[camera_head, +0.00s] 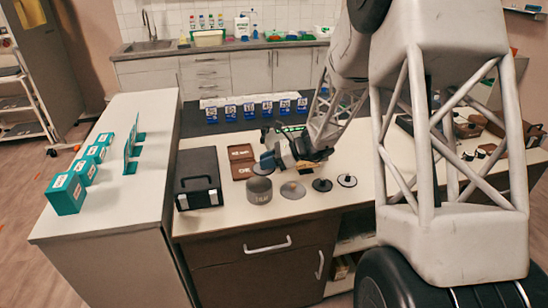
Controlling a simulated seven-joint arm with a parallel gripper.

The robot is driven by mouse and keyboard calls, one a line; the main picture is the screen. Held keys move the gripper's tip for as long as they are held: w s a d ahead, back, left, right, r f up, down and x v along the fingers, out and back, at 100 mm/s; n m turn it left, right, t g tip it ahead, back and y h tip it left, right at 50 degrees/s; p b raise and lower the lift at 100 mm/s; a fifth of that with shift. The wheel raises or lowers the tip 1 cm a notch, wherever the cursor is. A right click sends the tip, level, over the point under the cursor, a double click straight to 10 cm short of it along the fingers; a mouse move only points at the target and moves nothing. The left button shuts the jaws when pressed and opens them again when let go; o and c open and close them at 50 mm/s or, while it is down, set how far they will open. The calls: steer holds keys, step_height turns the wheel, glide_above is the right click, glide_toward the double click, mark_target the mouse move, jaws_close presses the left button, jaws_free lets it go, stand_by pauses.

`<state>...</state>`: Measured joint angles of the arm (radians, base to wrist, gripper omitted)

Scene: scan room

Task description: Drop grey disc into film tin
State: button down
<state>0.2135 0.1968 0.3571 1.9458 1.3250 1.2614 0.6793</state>
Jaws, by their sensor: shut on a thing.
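The film tin (258,191) is a grey round tin with lettering on its front, standing on the white counter just left of my gripper. The grey disc (292,191) is flat and round, just right of the tin and below my gripper. My gripper (297,172) is shut on the grey disc. The fingertips are small and partly hidden by the wrist. I cannot tell whether the disc touches the counter or is slightly above it.
Two black discs (322,185) (347,181) lie right of the grey disc. A black case (198,175) stands left of the tin. Blue-and-white boxes (249,109) line the back. Teal boxes (66,193) stand on the left counter.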

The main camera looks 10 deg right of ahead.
mark_target(267, 175)
steer(key=shift+f, duration=0.15)
stand_by(0.3)
steer(key=shift+f, duration=2.8)
steer(key=c, duration=0.9)
jaws_free()
steer(key=shift+v, duration=3.85)
steer(key=shift+s+r, duration=0.15)
